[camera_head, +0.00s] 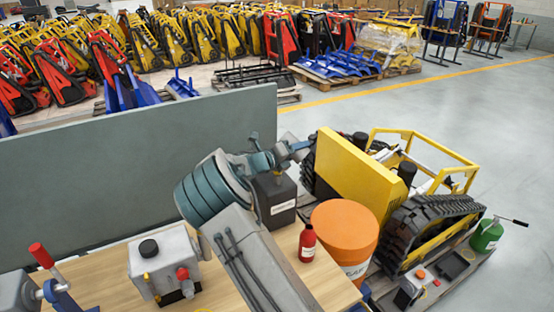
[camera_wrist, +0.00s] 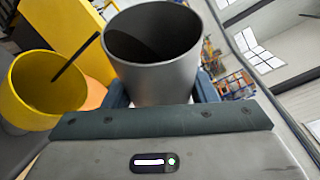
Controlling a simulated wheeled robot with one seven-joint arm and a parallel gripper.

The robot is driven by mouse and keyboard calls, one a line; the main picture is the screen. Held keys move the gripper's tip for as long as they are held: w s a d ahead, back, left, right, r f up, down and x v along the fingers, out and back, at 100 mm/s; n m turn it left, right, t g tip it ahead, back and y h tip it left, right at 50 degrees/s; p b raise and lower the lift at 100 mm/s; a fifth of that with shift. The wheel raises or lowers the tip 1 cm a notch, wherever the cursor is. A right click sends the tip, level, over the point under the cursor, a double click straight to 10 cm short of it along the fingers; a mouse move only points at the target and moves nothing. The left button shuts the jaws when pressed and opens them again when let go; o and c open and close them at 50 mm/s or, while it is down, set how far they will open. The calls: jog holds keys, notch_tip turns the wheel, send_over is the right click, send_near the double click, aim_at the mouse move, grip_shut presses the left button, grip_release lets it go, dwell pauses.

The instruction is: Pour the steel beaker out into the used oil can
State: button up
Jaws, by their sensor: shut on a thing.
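The steel beaker (camera_wrist: 155,65) is a grey, open-topped cylinder in the wrist view. My gripper (camera_wrist: 163,90) is shut on it, with a blue-grey finger on each side. The beaker's inside is dark, and I cannot tell what is in it. In the head view my gripper (camera_head: 290,151) is above the far edge of the bench, by a dark square can (camera_head: 282,209). That can has a white label too small to read, and my arm partly hides it. It may be the used oil can. I cannot make out the beaker clearly in the head view.
A yellow open container (camera_wrist: 40,90) with a black rod shows left of the beaker. A red bottle (camera_head: 307,243) and a grey box (camera_head: 165,263) stand on the bench (camera_head: 225,292). An orange drum (camera_head: 345,228) and a yellow tracked carrier (camera_head: 362,180) are on the right. A grey panel (camera_head: 110,180) stands behind.

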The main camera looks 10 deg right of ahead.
jog(key=shift+r+n+h, duration=0.6)
jog(key=shift+r+n, duration=0.25)
jog(key=shift+n, duration=0.25)
dwell(3.6)
jog(key=shift+w+a+f+n+t+h, duration=0.1)
jog(key=shift+f+n+t+h, duration=0.2)
jog(key=shift+n, duration=0.5)
dwell(2.0)
jog(key=shift+r, duration=0.15)
dwell(0.3)
